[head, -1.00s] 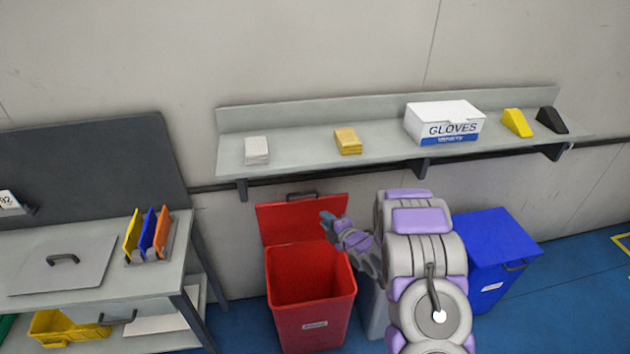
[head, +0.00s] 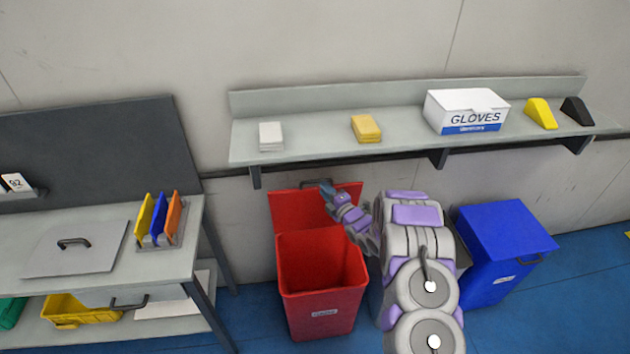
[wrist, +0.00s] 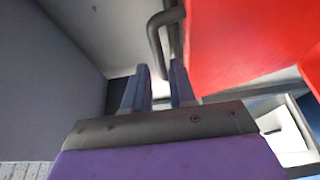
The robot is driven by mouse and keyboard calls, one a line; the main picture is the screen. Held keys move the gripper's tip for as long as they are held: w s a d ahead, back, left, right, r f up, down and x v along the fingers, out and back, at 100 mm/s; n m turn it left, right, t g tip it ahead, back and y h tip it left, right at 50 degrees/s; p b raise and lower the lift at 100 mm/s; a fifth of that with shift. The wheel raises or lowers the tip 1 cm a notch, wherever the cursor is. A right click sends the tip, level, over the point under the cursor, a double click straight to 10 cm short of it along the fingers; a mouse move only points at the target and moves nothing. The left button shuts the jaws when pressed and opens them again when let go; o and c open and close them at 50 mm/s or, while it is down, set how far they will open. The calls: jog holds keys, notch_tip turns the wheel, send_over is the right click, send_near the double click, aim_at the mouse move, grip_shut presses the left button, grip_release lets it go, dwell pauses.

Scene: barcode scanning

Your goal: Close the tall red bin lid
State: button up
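The tall red bin (head: 323,312) stands on the floor below the wall shelf with its mouth open. Its red lid (head: 294,215) stands up behind the opening, leaning toward the wall, with a dark handle (head: 309,184) at its top edge. My gripper (head: 327,186) is at the lid's upper edge, beside the handle. In the wrist view my gripper (wrist: 160,80) has its two fingers apart, and the dark handle (wrist: 156,38) reaches down to the gap between the fingertips. The red lid (wrist: 240,45) fills the upper right there. I cannot tell whether the fingers touch the handle.
A wall shelf (head: 300,148) with a glove box (head: 467,112) hangs just above the lid. A blue bin (head: 505,250) with its lid down stands at right. A grey bin is mostly hidden behind my arm. A workbench (head: 180,265) stands at left.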

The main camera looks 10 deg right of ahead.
aim_at(315, 187)
jog(key=shift+b+x, duration=0.55)
jog(key=shift+x, duration=3.3)
jog(key=shift+d, duration=0.1)
jog(key=shift+c, duration=0.4)
grip_shut()
jog(key=shift+f, duration=0.1)
